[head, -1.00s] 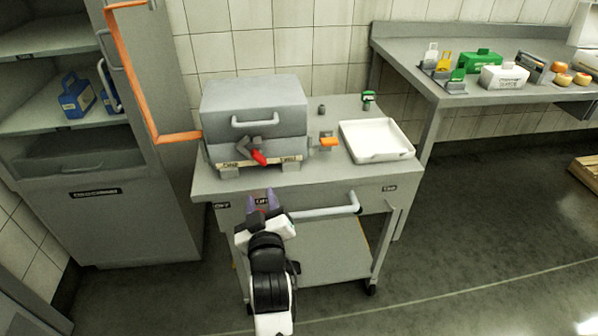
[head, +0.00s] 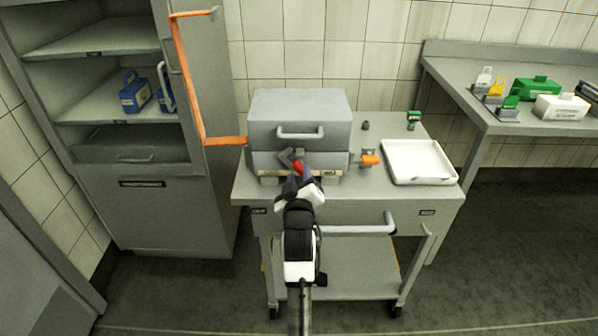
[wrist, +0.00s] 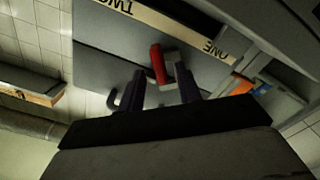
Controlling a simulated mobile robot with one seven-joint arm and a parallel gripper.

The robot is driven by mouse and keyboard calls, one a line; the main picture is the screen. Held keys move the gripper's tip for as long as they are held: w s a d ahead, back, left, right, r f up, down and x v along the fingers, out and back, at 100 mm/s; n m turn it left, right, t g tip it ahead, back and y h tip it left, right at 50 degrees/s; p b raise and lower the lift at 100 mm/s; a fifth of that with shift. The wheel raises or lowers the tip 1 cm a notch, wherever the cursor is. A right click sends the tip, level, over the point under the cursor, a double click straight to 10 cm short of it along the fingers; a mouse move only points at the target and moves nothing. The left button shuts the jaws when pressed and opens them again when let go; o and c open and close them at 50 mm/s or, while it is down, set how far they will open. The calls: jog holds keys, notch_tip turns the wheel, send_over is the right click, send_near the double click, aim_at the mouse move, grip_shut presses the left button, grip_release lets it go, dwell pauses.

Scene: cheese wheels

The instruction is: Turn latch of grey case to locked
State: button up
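The grey case (head: 324,106) stands closed on the cart's top, with a bar handle on its lid. Its latch has a red grip (head: 297,165) on a grey bent lever, low on the front over a pale lettered strip. My gripper (head: 304,178) is right in front of the latch and partly hides it. In the wrist view the red grip (wrist: 157,65) lies just beyond my two dark fingertips (wrist: 160,76), roughly in line with the gap between them. The fingers are apart and hold nothing. I cannot tell whether they touch the latch.
A white tray (head: 458,180) is on the cart's (head: 375,200) right side. An orange-framed cabinet door (head: 190,80) stands open close to the case's left. A drawer handle (head: 360,230) juts out below.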

jog(key=shift+w, duration=0.65)
grip_shut()
jog(key=shift+m, duration=0.3)
jog(key=m, duration=0.3)
jog(key=shift+d+m+p, duration=0.15)
jog(key=shift+m+p, duration=0.2)
jog(key=shift+m, duration=1.55)
